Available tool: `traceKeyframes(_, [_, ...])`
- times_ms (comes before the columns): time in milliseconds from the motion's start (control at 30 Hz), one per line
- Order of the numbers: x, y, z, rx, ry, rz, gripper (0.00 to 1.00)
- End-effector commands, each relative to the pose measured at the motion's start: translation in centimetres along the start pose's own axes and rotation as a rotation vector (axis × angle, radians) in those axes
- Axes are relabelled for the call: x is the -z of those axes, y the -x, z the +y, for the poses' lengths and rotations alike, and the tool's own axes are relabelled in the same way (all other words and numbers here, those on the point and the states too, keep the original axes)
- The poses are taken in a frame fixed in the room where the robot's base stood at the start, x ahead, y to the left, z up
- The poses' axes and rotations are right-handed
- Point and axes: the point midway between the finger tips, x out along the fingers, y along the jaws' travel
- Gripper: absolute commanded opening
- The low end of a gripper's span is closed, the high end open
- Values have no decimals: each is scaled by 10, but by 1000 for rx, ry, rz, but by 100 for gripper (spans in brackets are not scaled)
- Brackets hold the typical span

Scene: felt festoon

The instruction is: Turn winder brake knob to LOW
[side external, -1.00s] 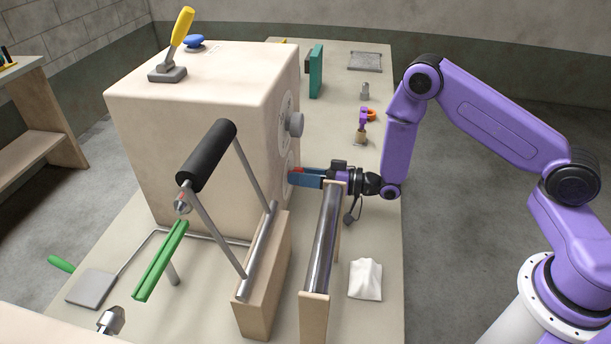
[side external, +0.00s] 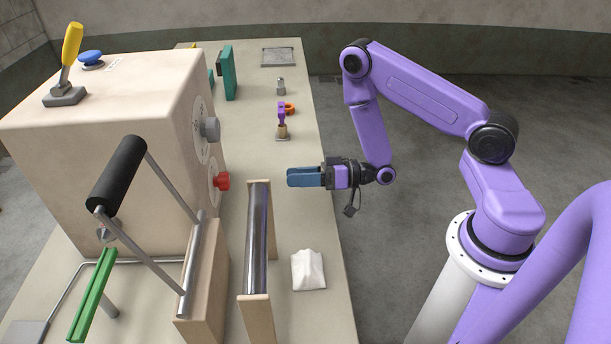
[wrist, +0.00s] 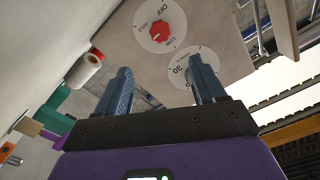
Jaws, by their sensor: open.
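The red knob (side external: 221,181) sticks out from the lower dial on the side of the beige winder housing (side external: 110,130). In the wrist view the red knob (wrist: 158,31) sits on a white dial with OFF and LOW lettering. I cannot tell clearly which mark its pointer faces. My gripper (side external: 290,177) is to the right of the knob at about its height, with a clear gap and nothing held. In the wrist view my gripper (wrist: 162,80) shows two blue fingers spread apart, and the knob lies beyond the space between them.
A grey knob (side external: 210,129) is above the red one. A second dial (wrist: 194,62) marked 30 is partly hidden by a finger. A metal roller (side external: 258,225) on wooden supports stands in front.

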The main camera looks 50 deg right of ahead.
Motion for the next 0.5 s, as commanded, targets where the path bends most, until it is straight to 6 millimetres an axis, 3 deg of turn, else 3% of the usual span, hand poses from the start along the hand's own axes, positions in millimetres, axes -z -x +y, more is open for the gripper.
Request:
traceKeyframes(200, [0,14,0,1,-2,1,69])
traceKeyframes(500, [0,15,0,1,-1,1,69])
